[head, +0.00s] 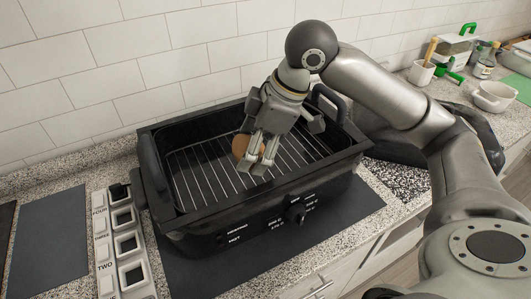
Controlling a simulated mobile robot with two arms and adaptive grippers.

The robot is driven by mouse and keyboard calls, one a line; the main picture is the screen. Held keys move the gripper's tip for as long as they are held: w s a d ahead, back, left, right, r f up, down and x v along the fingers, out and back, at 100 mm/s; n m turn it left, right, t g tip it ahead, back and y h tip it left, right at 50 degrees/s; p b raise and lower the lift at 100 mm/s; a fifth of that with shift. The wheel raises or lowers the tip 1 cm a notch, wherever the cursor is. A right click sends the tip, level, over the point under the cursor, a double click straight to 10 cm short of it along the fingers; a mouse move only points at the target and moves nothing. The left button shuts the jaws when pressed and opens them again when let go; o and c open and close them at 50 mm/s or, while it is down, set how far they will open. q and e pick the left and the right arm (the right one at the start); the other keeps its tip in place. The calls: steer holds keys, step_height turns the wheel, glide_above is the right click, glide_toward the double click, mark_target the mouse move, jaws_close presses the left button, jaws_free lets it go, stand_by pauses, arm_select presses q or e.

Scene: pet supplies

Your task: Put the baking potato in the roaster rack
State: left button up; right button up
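The baking potato (240,147) is a small brown rounded thing inside the roaster, at the fingers of my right gripper (257,160). The fingers cover part of it. I cannot tell whether they grip it or only stand around it, or whether it touches the rack. The roaster rack (196,172) is a silver wire grid inside the black roaster (190,229). My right gripper points down over the middle of the rack. My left gripper is not in view.
The roaster's raised walls and end handle (329,103) surround the gripper. A labelled white holder (133,270) with square openings stands at front left. A dark mat (48,240) lies further left. A white bowl (494,96) and a cup (421,73) stand at back right.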

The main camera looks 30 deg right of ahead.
steer(key=w+d+f, duration=0.1)
steer(key=d, duration=0.1)
steer(key=w+d+f, duration=0.1)
steer(key=d+f, duration=0.1)
steer(key=w+d+f, duration=0.2)
steer(key=shift+f+p, duration=0.2)
steer(key=shift+p, duration=0.15)
steer(key=shift+w+d+f, duration=0.35)
steer(key=shift+d+f, duration=0.05)
steer(key=shift+f, duration=0.25)
steer(key=shift+d+f, duration=0.15)
steer(key=shift+f, duration=0.05)
steer(key=f, duration=0.2)
steer(key=f+p, duration=0.1)
steer(key=shift+w+d+f, duration=0.15)
steer(key=shift+d, duration=0.1)
steer(key=shift+f, duration=0.25)
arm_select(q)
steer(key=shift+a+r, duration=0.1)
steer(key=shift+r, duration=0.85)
arm_select(e)
steer(key=o, duration=1.6)
steer(key=shift+f, duration=0.1)
